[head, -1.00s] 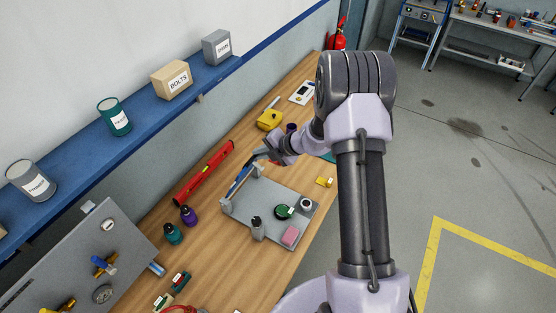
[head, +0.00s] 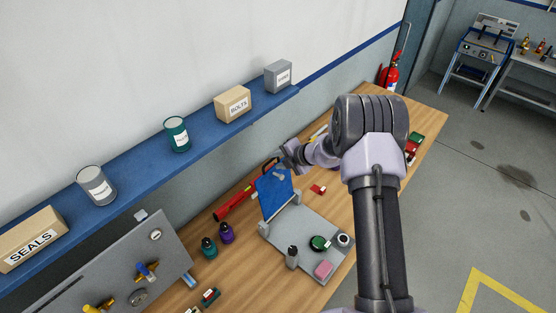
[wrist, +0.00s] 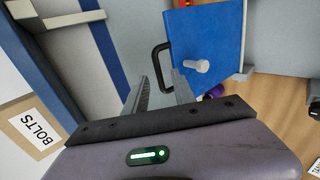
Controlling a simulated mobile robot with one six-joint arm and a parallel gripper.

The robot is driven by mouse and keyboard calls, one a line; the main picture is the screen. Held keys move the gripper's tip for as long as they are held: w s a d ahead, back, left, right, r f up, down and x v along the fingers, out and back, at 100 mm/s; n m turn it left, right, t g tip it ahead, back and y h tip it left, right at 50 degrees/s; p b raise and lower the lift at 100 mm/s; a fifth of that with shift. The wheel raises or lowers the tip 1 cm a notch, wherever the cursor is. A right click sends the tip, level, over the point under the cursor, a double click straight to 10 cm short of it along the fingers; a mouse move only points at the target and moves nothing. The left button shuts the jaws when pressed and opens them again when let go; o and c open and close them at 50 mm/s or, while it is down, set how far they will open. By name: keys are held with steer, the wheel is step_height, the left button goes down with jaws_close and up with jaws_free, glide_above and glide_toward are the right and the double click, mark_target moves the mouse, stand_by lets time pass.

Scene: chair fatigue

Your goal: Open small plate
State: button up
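The small plate is a blue panel (head: 275,192) standing up, tilted, on the far left edge of a grey base plate (head: 312,232), between two grey hinge blocks. It has a black loop handle (wrist: 157,62) at its edge and a grey knob (wrist: 197,66) on its face. My gripper (wrist: 160,76) is at the handle; in the head view it (head: 279,167) is at the panel's top. Its fingers are apart, with part of the handle seen between them. I see no clear clamping on it; contact is hard to tell.
A red level (head: 236,201) lies behind the panel. A blue shelf (head: 207,128) with containers runs along the wall above.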

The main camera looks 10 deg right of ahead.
steer(key=shift+w+a, duration=0.1)
steer(key=shift+w, duration=0.05)
steer(key=b+v, duration=0.1)
steer(key=v, duration=1.6)
steer(key=shift+s+r, duration=0.15)
steer(key=shift+s, duration=0.1)
